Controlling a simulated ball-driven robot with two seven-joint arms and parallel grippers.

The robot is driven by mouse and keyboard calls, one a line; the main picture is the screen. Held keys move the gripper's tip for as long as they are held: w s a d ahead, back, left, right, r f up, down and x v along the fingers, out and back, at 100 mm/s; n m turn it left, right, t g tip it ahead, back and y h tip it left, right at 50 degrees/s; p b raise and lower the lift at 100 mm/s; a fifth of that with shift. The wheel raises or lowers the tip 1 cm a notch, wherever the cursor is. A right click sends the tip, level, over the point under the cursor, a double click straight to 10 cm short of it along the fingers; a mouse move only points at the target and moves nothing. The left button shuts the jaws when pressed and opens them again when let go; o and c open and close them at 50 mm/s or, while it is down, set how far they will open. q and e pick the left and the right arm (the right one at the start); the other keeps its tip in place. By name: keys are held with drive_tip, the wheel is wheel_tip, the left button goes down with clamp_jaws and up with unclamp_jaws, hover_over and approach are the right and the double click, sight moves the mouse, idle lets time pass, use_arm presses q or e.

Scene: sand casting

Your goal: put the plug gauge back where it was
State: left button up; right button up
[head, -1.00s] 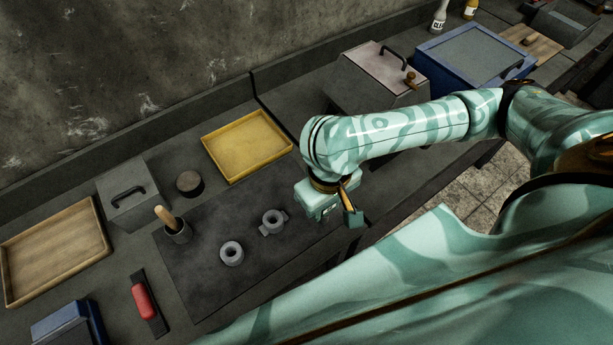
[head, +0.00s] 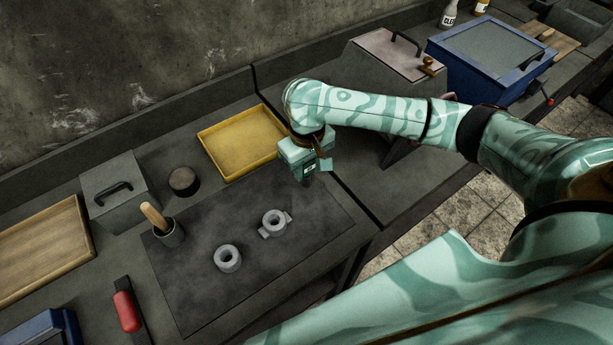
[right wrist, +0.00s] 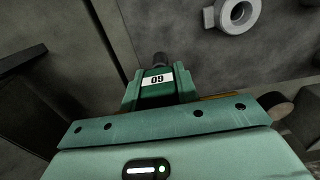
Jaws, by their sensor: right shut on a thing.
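My right gripper (head: 307,173) is above the right back part of the dark mat (head: 205,295), close to the yellow tray's right end. It is shut on a small dark cylindrical piece, seemingly the plug gauge (right wrist: 159,59), which pokes out beyond the fingers in the right wrist view. The fingers hide most of it. In the head view the piece is too small to make out well. Two grey ring-shaped castings lie on the mat: a plain one (head: 228,257) and one with side lugs (head: 273,222). My left gripper is not in view.
A yellow tray (head: 212,137), black puck (head: 184,181), grey lidded box (head: 118,187) and cup with a wooden handle (head: 169,236) line the mat's back and left. A red-handled item (head: 126,311) lies at front left. The mat's right part is clear.

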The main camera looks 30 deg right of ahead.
sight(307, 175)
wheel_tip(307, 175, down, 3)
drive_tip(key=shift+f+b, duration=0.1)
drive_tip(key=shift+b, duration=0.55)
drive_tip(key=shift+r, duration=0.2)
use_arm(q)
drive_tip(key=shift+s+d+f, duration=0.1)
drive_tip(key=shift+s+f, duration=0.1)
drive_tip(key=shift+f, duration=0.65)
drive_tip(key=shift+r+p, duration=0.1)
drive_tip(key=shift+p, duration=0.2)
use_arm(e)
drive_tip(key=shift+f, duration=0.1)
drive_tip(key=o, duration=1.1)
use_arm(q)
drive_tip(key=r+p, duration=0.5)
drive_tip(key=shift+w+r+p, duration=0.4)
use_arm(e)
wheel_tip(307, 175, up, 12)
drive_tip(key=shift+s+r, duration=0.1)
drive_tip(key=shift+r, duration=0.05)
